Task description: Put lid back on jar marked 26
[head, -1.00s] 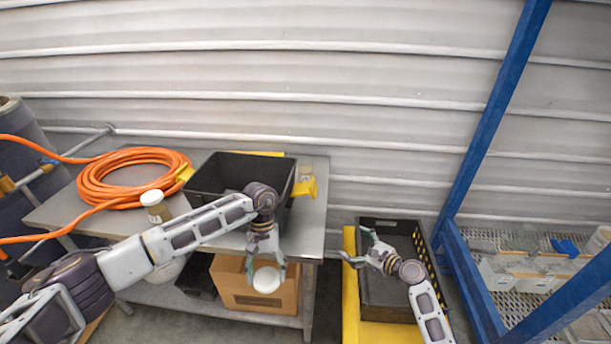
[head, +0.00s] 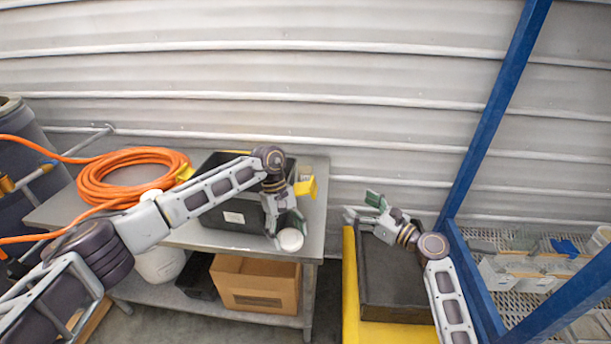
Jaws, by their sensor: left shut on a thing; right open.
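My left gripper (head: 285,222) is shut on a round white lid (head: 291,240), held over the front right edge of the metal bench. My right gripper (head: 362,209) is open and empty, above the dark crate at the right. A jar with a white top (head: 150,194) stands on the bench in front of the orange hose, mostly hidden behind my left arm. No number 26 is readable on anything, and I see no open jar; the inside of the black bin (head: 225,241) on the bench is mostly hidden by my arm.
An orange hose coil (head: 110,180) lies on the metal bench (head: 314,190). A cardboard box (head: 255,300) and a white container (head: 160,265) are below. The dark crate (head: 395,275) rests on a yellow base (head: 350,300). A blue-framed rack (head: 485,130) stands right.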

